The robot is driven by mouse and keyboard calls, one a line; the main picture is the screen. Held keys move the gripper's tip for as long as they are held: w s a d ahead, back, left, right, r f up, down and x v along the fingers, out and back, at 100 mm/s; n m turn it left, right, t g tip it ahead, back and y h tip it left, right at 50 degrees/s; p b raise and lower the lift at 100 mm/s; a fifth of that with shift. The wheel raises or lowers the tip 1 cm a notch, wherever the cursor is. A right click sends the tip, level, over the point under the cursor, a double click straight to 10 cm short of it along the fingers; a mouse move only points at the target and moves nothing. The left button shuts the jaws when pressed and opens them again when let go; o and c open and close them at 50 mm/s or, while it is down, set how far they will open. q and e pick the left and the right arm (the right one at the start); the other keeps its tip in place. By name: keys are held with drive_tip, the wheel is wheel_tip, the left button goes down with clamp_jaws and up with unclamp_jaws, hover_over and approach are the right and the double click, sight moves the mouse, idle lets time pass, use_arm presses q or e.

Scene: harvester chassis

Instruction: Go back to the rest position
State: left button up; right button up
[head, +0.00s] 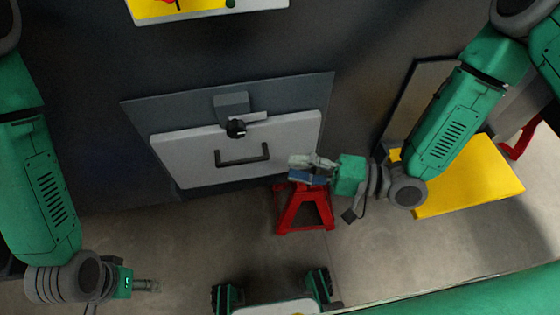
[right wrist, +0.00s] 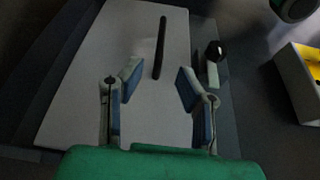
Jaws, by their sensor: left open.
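My left gripper (head: 147,285) is low at the left in the head view, pointing right over bare floor, open with nothing seen in it. My right gripper (head: 300,168) points left in front of the right part of a light grey panel (head: 190,163). In the right wrist view its two fingers (right wrist: 160,84) stand well apart with nothing between them. Beyond them lies the panel (right wrist: 90,80) with its black bar handle (right wrist: 161,48). The handle also shows in the head view (head: 242,161), left of the right gripper and apart from it.
A black knob (head: 236,128) sits at the panel's top edge. A red stand (head: 304,212) is on the floor just below my right gripper. A yellow board (head: 470,180) is at the right. A white-and-yellow box (head: 205,12) is at the top. Floor at lower left looks clear.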

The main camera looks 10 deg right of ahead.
drive_tip(key=shift+d, duration=0.2)
idle(0.3)
drive_tip(key=s+d+f+n+g+h+p, duration=0.1)
drive_tip(key=s+d+f+h, duration=0.1)
drive_tip(key=f+h, duration=0.2)
drive_tip(key=s+d+f+n+h+p, duration=0.1)
drive_tip(key=s+d+f+h, duration=0.2)
drive_tip(key=f+h, duration=0.15)
drive_tip(key=s+d+f+n+g+h, duration=0.1)
drive_tip(key=s+d+n+g+h, duration=0.2)
drive_tip(key=s+d+h, duration=0.5)
drive_tip(key=s+d+g, duration=0.1)
drive_tip(key=s+d, duration=0.1)
drive_tip(key=d, duration=0.3)
drive_tip(key=shift+s+d+f+n+p, duration=0.3)
drive_tip(key=shift+s+d+p, duration=0.05)
drive_tip(key=shift+d, duration=0.05)
drive_tip(key=shift+w, duration=0.1)
